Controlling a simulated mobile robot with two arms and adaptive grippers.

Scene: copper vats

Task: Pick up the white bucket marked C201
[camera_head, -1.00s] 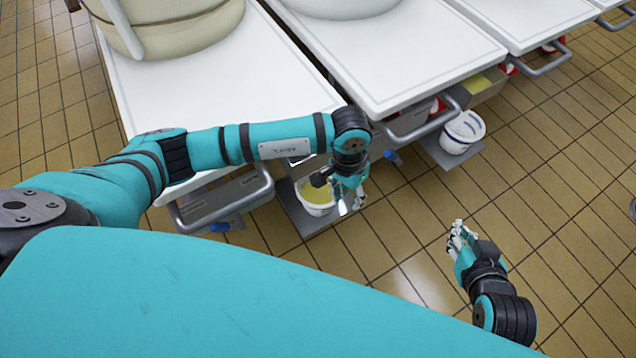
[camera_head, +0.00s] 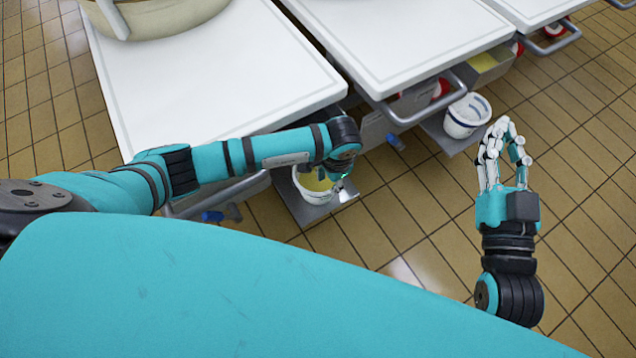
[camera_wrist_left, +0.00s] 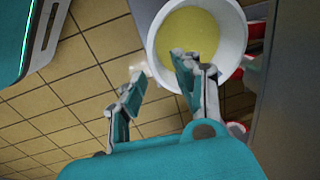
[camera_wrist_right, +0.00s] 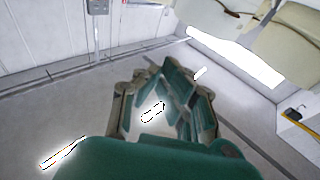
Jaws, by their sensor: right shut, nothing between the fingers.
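A white bucket (camera_head: 303,190) with yellow contents stands on a low grey shelf under the nearer white table. It fills the top middle of the left wrist view (camera_wrist_left: 240,35). My left gripper (camera_wrist_left: 160,72) is open at this bucket. One finger overlaps its rim and yellow contents, the other is outside the rim; I cannot tell whether they touch it. A second white bucket (camera_head: 467,117) with a blue band stands on another low shelf further right. No C201 mark is readable on either. My right gripper (camera_head: 503,145) is shut and empty above the floor, right of the buckets.
The white tables (camera_head: 200,90) have metal handle bars (camera_head: 412,116) along their front edges, near the buckets. A grey bin (camera_head: 487,66) with yellow contents sits under the further table. The tiled floor (camera_head: 420,215) in front is clear.

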